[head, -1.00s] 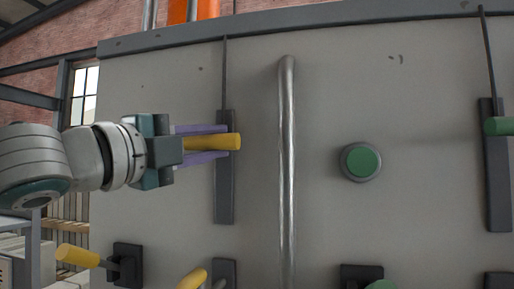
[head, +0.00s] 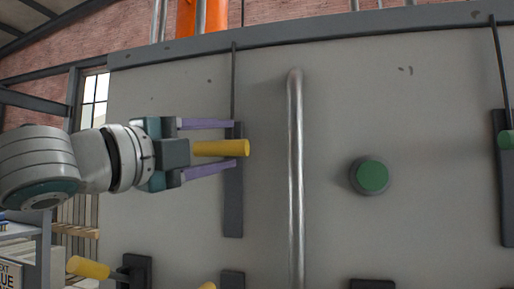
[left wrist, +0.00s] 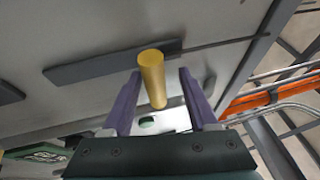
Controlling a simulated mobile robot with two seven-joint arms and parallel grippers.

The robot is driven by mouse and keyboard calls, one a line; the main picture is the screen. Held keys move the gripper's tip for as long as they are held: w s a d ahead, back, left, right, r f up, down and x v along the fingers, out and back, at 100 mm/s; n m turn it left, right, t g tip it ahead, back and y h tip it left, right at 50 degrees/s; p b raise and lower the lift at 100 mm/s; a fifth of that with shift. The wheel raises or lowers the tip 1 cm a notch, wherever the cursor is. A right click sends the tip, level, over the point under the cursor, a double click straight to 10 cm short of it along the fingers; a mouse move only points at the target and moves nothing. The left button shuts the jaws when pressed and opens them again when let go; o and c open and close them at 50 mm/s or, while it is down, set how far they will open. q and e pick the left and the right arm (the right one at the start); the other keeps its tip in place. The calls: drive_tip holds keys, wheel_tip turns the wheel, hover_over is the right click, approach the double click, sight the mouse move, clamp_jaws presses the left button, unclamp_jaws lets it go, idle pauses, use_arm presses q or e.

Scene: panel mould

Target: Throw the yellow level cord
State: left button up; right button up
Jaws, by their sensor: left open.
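The yellow level cord's handle (head: 221,148) is a yellow cylinder in front of the upper part of a dark upright strip (head: 233,210) on the grey panel. A thin dark line runs up from the strip. My left gripper (head: 234,144) is open, with one purple finger above the handle and one below it, and gaps on both sides. In the left wrist view the handle (left wrist: 152,78) stands between the two spread fingers (left wrist: 160,75). My right gripper is not in view.
A vertical metal bar (head: 295,180) stands right of the handle. Another yellow handle (head: 88,267) sticks out at lower left. Part of a yellow piece (head: 207,286) shows at the bottom edge.

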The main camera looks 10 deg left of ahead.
use_arm(q)
drive_tip(key=b+v, duration=0.7)
drive_tip(key=v, duration=0.2)
drive_tip(key=shift+s+b, duration=0.3)
drive_tip(key=shift+b, duration=0.1)
drive_tip(key=shift+a, duration=0.15)
